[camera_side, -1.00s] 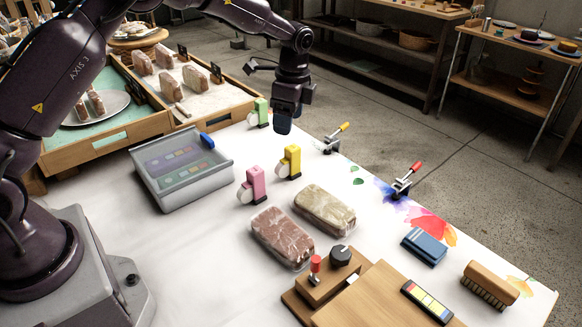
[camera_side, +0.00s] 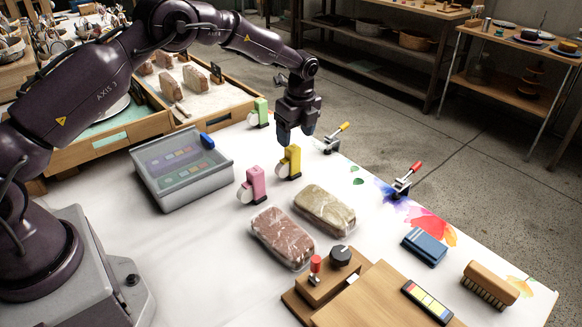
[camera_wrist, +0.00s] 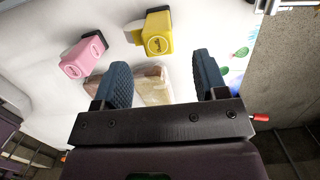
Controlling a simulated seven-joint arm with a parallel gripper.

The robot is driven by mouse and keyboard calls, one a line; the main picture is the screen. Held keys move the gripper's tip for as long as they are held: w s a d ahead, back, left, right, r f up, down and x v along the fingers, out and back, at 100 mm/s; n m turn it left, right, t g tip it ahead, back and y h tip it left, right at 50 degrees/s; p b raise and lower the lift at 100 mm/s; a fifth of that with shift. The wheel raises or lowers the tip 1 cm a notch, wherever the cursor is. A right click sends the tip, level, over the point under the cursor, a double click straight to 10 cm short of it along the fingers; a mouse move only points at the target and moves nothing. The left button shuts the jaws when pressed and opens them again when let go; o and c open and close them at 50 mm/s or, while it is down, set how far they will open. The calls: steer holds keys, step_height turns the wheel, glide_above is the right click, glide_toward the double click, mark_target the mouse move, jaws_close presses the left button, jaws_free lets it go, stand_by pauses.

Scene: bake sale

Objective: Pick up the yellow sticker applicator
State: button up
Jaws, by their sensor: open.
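The yellow sticker applicator (camera_side: 289,161) stands upright on the white table, between the green applicator and the pink one. My gripper (camera_side: 296,139) hangs just above and slightly to the right of it, fingers pointing down. In the wrist view, the yellow applicator (camera_wrist: 157,33) lies beyond the two dark blue fingers, outside the space between them. My gripper (camera_wrist: 164,80) is open with nothing between its fingertips. Whether a finger touches the applicator cannot be told from the side view.
The pink applicator (camera_side: 252,186) and green applicator (camera_side: 259,113) stand nearby. Two wrapped loaves (camera_side: 325,206) lie in front. A lidded grey box (camera_side: 180,190) is at left. Toggle clamps with a yellow handle (camera_side: 332,143) and a red handle (camera_side: 403,187) line the table's right edge.

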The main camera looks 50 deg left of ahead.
mark_target(293, 147)
steer(key=f, duration=0.3)
steer(key=a+f, duration=0.1)
steer(key=f, duration=0.1)
steer(key=shift+s+f, duration=0.1)
jaws_close()
